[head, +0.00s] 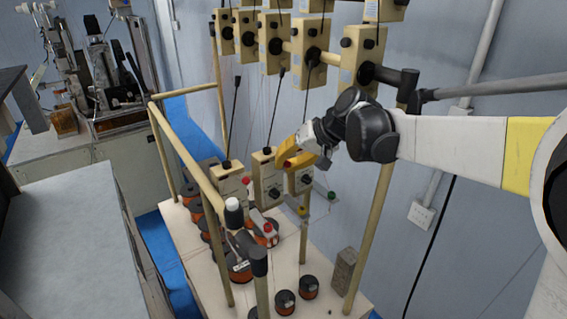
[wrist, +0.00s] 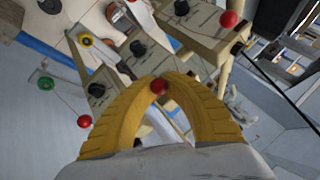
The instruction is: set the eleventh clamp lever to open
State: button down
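My gripper (head: 298,153) has yellow fingers and is at the middle of three cream tensioner boxes in the lower row. In the wrist view its fingertips (wrist: 165,80) come together in an arch. The red ball (wrist: 158,86) of a clamp lever shows right at the tips; it also shows in the head view (head: 287,163). I cannot tell whether the ball is pinched or only touched. The middle box (head: 266,185) is partly covered by my fingers. The left box (head: 231,183) and right box (head: 300,182) have red balls too. I cannot tell which lever is the eleventh.
An upper row of similar boxes (head: 311,40) hangs on a rail above. Wooden posts (head: 370,235) and a slanted bar (head: 185,155) frame the stand. Orange and black spools (head: 285,300) stand on the base below. Thin rods rise from the lower boxes. A grey table (head: 75,240) is at left.

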dwell(0.4)
jog(key=c, duration=1.4)
grip_release()
jog(key=shift+r, duration=0.1)
jog(key=v, duration=1.2)
jog(key=s+d+f+t+h+b, duration=0.1)
jog(key=s+d+f+h+b, duration=0.1)
jog(key=s+f+b, duration=0.5)
jog(key=s+d+f+m+t+h+b, duration=0.1)
jog(key=s+d+f+b, duration=0.4)
jog(key=f, duration=1.7)
jog(key=s+d+f+h+b, duration=0.4)
jog(key=s+f+b, duration=0.7)
jog(key=f+b, duration=0.3)
jog(key=shift+s+d+f+m+t+b, duration=0.25)
jog(key=shift+m+t+b, duration=0.15)
jog(key=shift+b, duration=1.4)
